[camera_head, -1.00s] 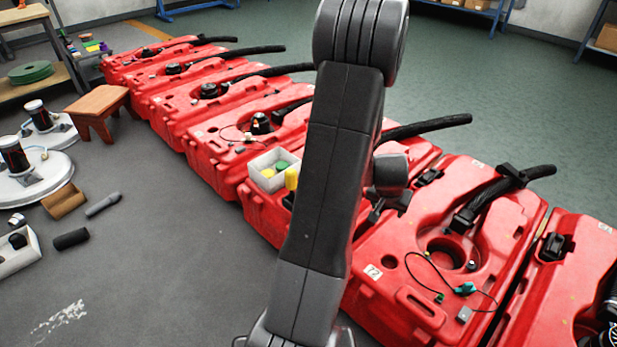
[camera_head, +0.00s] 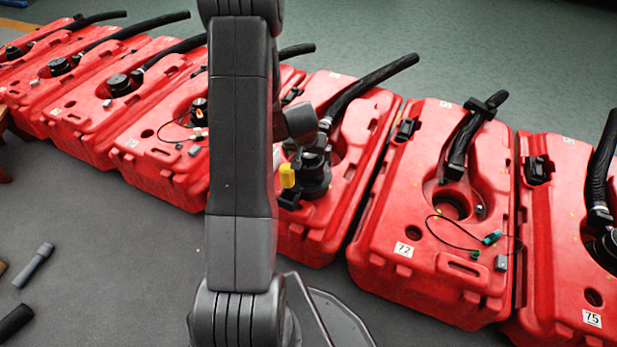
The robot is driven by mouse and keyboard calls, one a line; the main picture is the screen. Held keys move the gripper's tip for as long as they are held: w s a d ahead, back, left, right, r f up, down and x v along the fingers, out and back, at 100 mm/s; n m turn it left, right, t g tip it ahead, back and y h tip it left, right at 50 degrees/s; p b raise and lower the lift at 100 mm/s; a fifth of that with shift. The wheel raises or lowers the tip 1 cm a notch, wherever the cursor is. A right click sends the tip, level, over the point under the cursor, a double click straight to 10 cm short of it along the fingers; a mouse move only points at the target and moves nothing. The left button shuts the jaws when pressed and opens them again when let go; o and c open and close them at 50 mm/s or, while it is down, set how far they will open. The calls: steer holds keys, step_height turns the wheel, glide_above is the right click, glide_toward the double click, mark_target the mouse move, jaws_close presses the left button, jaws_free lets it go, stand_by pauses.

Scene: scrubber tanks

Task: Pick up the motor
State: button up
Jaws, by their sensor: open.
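A black motor-like part (camera_head: 316,181) sits in the round opening of the red tank (camera_head: 301,236) just right of my arm. I take it to be the motor. A yellow piece (camera_head: 287,176) shows at its left. My arm hides the tank's left portion.
A row of red tanks crosses the view. The tank numbered 72 (camera_head: 432,268) has an empty round hole, a black hose (camera_head: 466,143) and a thin cable (camera_head: 457,236). More tanks with black motors stand left. Open floor lies behind and in front.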

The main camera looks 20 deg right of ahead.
steer(key=shift+w+b+x, duration=0.15)
steer(key=shift+b+x, duration=0.25)
steer(key=shift+x, duration=1.15)
steer(key=shift+w+b+x, duration=0.1)
steer(key=shift+b+x, duration=0.25)
steer(key=shift+x, duration=1.2)
steer(key=shift+d+r, duration=0.1)
steer(key=shift+r, duration=0.05)
steer(key=shift+c, duration=0.2)
steer(key=c, duration=1.8)
steer(key=shift+r, duration=0.1)
